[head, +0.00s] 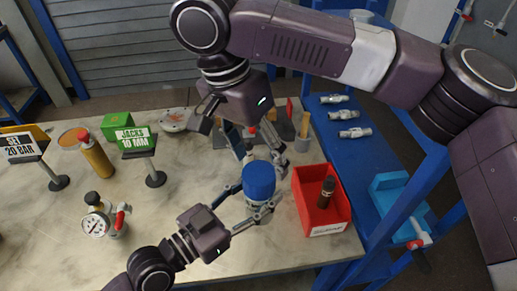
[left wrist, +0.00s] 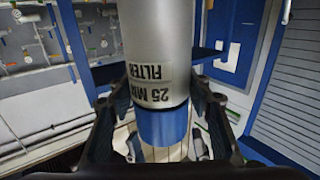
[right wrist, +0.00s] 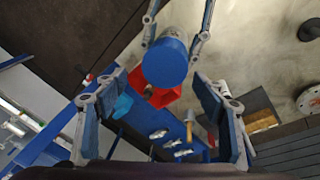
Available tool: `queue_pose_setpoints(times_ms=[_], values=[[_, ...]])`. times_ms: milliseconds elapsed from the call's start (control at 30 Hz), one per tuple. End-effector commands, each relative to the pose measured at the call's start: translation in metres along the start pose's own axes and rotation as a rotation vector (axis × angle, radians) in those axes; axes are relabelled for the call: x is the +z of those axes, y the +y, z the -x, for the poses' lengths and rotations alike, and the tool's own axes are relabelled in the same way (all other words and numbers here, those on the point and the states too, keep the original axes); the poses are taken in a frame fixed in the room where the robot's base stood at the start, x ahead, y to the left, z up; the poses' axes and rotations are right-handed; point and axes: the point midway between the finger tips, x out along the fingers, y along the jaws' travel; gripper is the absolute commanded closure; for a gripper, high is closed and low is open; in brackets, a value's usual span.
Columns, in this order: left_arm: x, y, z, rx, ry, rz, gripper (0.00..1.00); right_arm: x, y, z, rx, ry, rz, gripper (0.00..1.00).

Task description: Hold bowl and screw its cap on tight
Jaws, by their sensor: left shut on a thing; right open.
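The bowl (left wrist: 155,40) is a grey cylinder labelled "25 MIC FILTER"; the label reads upside down in the left wrist view. Its blue cap (head: 258,178) is on its end and faces up in the head view. The cap also shows as a blue disc in the right wrist view (right wrist: 165,62) and as a blue band in the left wrist view (left wrist: 162,127). My left gripper (head: 260,212) is shut around the bowl just below the cap. My right gripper (head: 263,158) is open above the cap, apart from it. Cap threads are hidden.
A red bin (head: 312,224) holding a dark bottle (head: 327,188) stands close at right. A pressure gauge (head: 96,224), a yellow bottle (head: 97,158) and a "JACKS 10 MM" sign (head: 134,140) stand at left. A blue bench (head: 345,160) carries several fittings. The front tabletop is clear.

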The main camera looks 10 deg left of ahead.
Motion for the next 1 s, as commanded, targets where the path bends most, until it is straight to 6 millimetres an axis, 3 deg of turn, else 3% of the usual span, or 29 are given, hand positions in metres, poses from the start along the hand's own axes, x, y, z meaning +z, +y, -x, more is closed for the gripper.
queue_pose_setpoints(times_ms=[1000], values=[[-0.0024,-0.0002,-0.0002,-0.001,0.005,-0.001,1.00,-0.0017,0.0020,0.0081,-0.129,0.029,1.864,0.36]])
